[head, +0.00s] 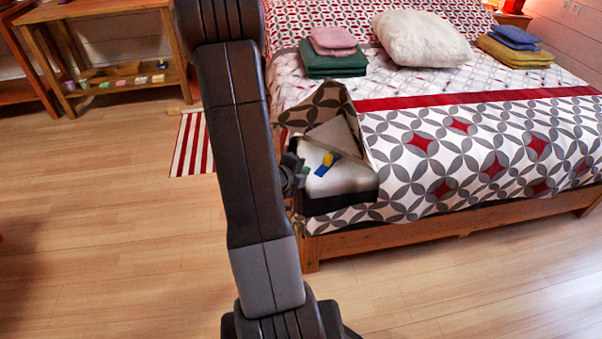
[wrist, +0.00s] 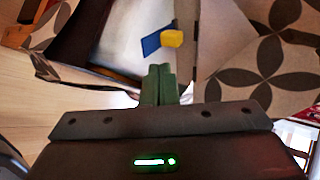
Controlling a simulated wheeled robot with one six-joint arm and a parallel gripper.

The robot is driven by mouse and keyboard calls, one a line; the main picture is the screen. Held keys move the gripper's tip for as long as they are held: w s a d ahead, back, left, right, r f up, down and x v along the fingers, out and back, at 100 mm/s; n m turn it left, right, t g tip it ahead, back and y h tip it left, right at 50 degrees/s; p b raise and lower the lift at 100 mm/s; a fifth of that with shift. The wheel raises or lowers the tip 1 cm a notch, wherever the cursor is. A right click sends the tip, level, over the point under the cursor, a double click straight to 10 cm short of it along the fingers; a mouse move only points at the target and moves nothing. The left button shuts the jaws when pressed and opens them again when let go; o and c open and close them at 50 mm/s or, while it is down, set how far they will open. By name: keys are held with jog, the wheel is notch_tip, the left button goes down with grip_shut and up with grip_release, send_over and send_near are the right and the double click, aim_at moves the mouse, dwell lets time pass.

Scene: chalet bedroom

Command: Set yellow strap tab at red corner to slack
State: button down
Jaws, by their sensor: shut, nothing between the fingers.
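A yellow strap tab (head: 327,158) shows with a blue piece (head: 321,170) beside it, on the white surface inside an open box-like case (head: 340,202). In the wrist view the yellow tab (wrist: 172,39) touches or overlaps the right end of the blue piece (wrist: 151,43). My gripper (wrist: 160,72) is shut and empty, its green fingertips just short of the tab in the picture. I cannot tell their height above it. In the head view my gripper (head: 293,172) is at the case's left side, partly hidden by my arm. I cannot make out a red corner on the case.
The case's patterned flap (head: 322,103) stands up at the back. The bed (head: 450,150) carries folded towels (head: 332,64) and a white pillow (head: 415,38). A wooden shelf (head: 110,70) and a striped rug (head: 192,145) are at left. The floor in front is clear.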

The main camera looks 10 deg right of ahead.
aim_at(327, 155)
jog(key=b+x, duration=0.1)
jog(key=x, duration=0.5)
jog(key=shift+f, duration=0.1)
jog(key=shift+w+d, duration=1.35)
jog(key=shift+w, duration=0.05)
jog(key=shift+w+d, duration=1.05)
jog(key=shift+w, duration=0.05)
